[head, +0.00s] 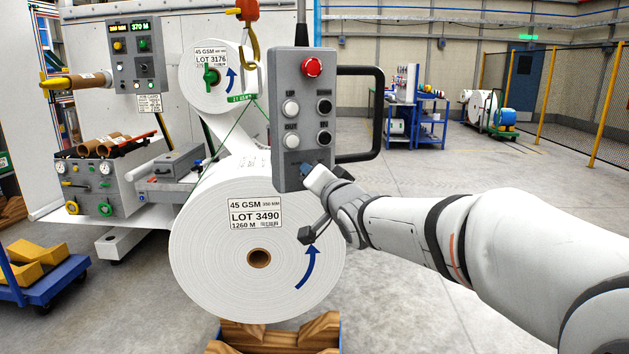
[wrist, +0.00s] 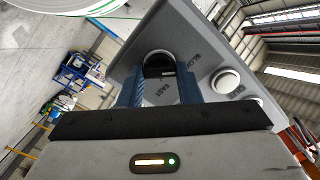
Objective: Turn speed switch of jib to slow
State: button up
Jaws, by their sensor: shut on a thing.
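The grey jib pendant (head: 303,118) hangs upright in the middle of the head view. A red stop button (head: 312,67) is at its top, with two white and two black buttons below. My gripper (head: 308,171) reaches its lower end from the right and covers the speed switch there. In the wrist view the dark round speed switch (wrist: 158,65) sits between the blue fingers of my gripper (wrist: 158,90), which is shut on it. Small labels are printed beside the switch. Which way its pointer faces I cannot tell. A white button (wrist: 224,82) is to its right.
A large white paper roll (head: 225,285) is behind and below the pendant. A black handle (head: 378,115) juts from the pendant's right side. A yellow hook (head: 250,45) hangs at its upper left. Open floor lies to the right, behind my arm.

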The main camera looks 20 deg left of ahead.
dwell(0.3)
jog(key=o, duration=1)
jog(key=v, duration=0.7)
jog(key=shift+s+d, duration=0.2)
jog(key=shift+s, duration=0.15)
